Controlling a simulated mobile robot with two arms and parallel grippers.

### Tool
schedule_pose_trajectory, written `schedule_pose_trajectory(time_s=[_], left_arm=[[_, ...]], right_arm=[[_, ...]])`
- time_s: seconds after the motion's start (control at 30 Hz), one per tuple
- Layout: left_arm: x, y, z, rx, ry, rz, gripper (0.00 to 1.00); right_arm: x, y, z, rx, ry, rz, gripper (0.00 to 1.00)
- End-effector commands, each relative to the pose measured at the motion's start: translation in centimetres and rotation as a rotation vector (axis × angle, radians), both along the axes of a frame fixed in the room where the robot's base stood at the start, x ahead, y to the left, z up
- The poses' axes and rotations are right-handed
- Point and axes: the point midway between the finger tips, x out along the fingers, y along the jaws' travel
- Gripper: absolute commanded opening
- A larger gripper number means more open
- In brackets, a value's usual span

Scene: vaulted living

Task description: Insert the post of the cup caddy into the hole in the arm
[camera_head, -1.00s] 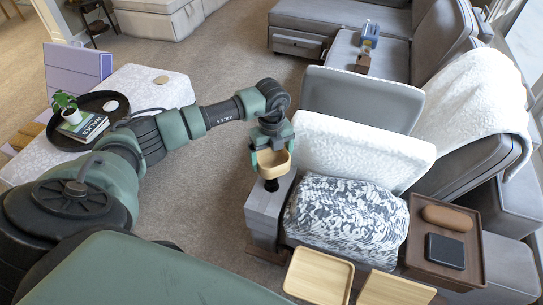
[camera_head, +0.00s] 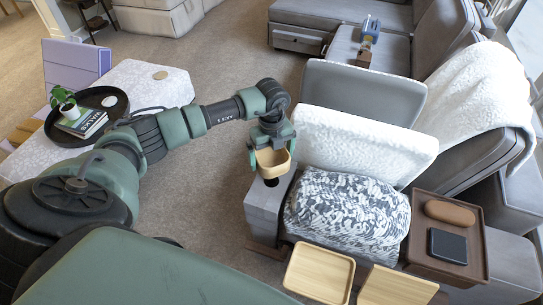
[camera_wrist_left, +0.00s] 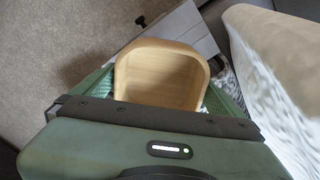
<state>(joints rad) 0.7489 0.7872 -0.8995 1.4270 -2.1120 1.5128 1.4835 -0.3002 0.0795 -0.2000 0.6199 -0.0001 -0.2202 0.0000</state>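The cup caddy (camera_head: 273,161) is a light wooden cup with a dark post below it. My left gripper (camera_head: 271,146) is shut on the caddy and holds it upright over the front part of the grey sofa arm (camera_head: 262,203). The lower part of the dark post shows just under the caddy, against the arm's top; the hole is hidden, so I cannot tell whether the post is in it. In the left wrist view the caddy (camera_wrist_left: 160,75) sits between the green fingers, with the grey arm (camera_wrist_left: 191,24) beyond it. My right gripper is not in view.
A patterned cushion (camera_head: 345,210) and a white fleecy cushion (camera_head: 360,143) stand close to the right of the arm. Two wooden trays (camera_head: 318,274) lie in front. A dark wooden tray (camera_head: 438,270) holds a brown case and a black square. Carpet left of the arm is clear.

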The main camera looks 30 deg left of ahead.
Motion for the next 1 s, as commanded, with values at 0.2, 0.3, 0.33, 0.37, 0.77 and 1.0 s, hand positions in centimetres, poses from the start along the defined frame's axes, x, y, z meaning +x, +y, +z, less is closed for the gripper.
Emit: schedule_pose_trajectory(time_s=[0.2,0.3,0.33,0.37,0.77,1.0], left_arm=[[0.0,0.0,0.7,0.001,-0.001,-0.001,1.00],[0.1,0.0,2.1,0.000,-0.004,-0.002,1.00],[0.1,0.0,2.7,0.000,-0.004,-0.002,1.00],[0.1,0.0,3.2,0.000,-0.004,-0.001,1.00],[0.0,0.0,7.8,0.000,0.000,0.000,1.00],[0.0,0.0,7.8,0.000,0.000,0.000,1.00]], right_arm=[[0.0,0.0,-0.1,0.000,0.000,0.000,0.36],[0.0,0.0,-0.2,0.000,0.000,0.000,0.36],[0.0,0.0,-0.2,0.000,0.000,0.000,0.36],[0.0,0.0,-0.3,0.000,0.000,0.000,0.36],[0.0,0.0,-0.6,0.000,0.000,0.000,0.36],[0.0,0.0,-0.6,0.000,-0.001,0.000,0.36]])
